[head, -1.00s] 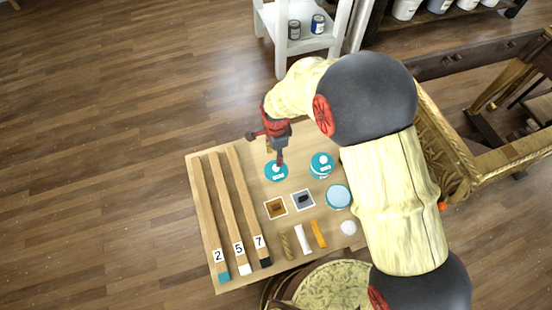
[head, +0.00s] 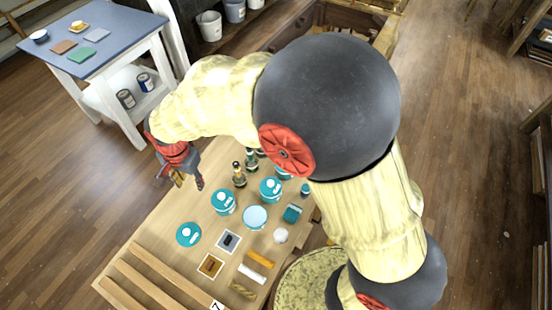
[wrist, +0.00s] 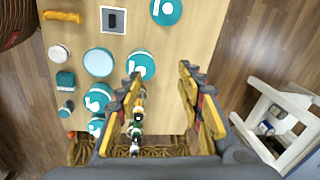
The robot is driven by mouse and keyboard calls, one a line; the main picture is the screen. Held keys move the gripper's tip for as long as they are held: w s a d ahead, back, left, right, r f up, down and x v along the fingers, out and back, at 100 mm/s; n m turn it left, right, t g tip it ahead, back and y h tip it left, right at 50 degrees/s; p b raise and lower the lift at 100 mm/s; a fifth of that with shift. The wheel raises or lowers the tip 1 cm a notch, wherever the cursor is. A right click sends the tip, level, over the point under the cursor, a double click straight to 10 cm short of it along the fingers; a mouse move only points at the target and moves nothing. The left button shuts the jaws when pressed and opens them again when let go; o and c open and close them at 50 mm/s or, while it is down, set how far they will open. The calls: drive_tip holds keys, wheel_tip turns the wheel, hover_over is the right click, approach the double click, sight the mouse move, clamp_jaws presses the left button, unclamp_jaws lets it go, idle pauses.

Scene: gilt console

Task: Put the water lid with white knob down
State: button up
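A teal lid with white markings (head: 189,235) lies alone on the wooden tabletop (head: 180,212); it also shows at the top of the wrist view (wrist: 167,10). Two more teal tops with white marks, one nearer (head: 223,201) and one farther (head: 271,189), stand toward the back. I cannot tell by labels which is the water lid. My gripper (head: 188,182) is above the table's left edge, apart from these lids. In the wrist view my gripper (wrist: 160,80) has its fingers spread wide with nothing between them.
Dark bottles (head: 239,174) stand near my gripper. A blue-topped white table (head: 110,65) stands at the back left.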

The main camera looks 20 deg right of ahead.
drive_tip(key=s+d+r+n+t, duration=0.1)
drive_tip(key=s+d+r+n, duration=0.1)
drive_tip(key=d+r, duration=0.55)
drive_tip(key=s+d+r+n+t, duration=0.1)
drive_tip(key=s+d+r, duration=0.2)
drive_tip(key=d+r, duration=0.45)
drive_tip(key=s+d+r+n+t, duration=0.1)
drive_tip(key=s+d+r+n, duration=0.1)
drive_tip(key=s+d, duration=0.4)
drive_tip(key=s+d+r+n+t, duration=0.1)
drive_tip(key=s+d+r+n, duration=0.1)
drive_tip(key=s+d, duration=0.4)
drive_tip(key=shift+r+n+h, duration=0.3)
drive_tip(key=shift+h, duration=0.1)
drive_tip(key=shift+d, duration=0.1)
